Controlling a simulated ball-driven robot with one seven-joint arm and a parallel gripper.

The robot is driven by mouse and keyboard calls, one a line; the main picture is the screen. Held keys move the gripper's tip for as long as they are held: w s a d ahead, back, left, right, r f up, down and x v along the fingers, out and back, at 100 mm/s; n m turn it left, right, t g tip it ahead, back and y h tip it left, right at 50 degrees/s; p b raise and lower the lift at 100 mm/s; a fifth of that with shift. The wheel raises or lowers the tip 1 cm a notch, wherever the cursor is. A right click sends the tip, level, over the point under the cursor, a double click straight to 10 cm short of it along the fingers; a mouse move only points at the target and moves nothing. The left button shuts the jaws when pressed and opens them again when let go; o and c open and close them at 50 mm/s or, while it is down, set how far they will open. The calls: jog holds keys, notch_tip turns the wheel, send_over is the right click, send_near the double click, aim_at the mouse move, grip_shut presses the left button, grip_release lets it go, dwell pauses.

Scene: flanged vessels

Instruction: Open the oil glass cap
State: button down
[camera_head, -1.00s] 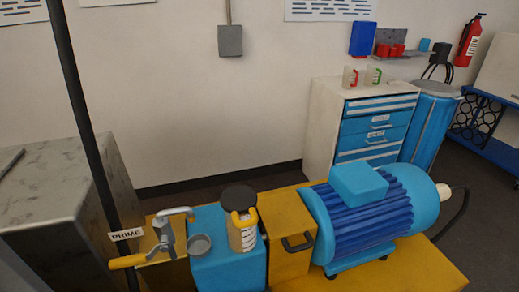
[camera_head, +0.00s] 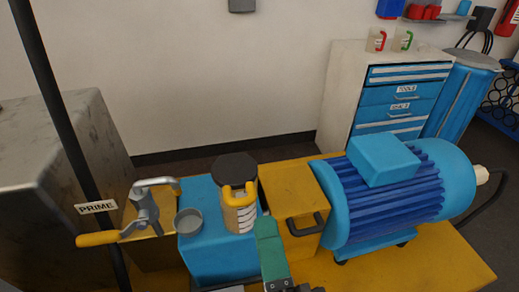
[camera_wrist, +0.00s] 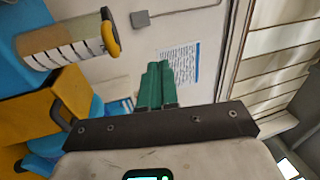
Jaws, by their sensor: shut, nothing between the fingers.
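The oil glass (camera_head: 238,218) is a clear, pale cylinder with marks on its side, standing upright on a blue block. Its round black cap (camera_head: 235,168) sits on top, and a yellow looped handle (camera_head: 239,195) shows just below the cap on the near side. In the wrist view the oil glass (camera_wrist: 62,45) lies sideways at upper left, with the yellow handle (camera_wrist: 111,38) at its right end. My gripper (camera_head: 267,226) has green fingers, right of and in front of the glass, apart from it. In the wrist view my gripper (camera_wrist: 158,68) is shut and empty.
A yellow box (camera_head: 290,200) with a dark handle stands right of the glass, then a blue motor (camera_head: 385,190). A grey cup (camera_head: 189,221) and a valve with a yellow lever (camera_head: 98,239) stand at left. A dark post (camera_head: 70,130) rises at far left.

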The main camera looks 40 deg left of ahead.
jog(key=s+r+p+x, duration=0.1)
jog(key=p+x, duration=0.4)
jog(key=x, duration=0.9)
jog(key=shift+a+r+y, duration=0.25)
jog(key=shift+a+y, duration=0.15)
jog(key=shift+s+d, duration=0.1)
jog(key=shift+s, duration=0.1)
dwell(0.8)
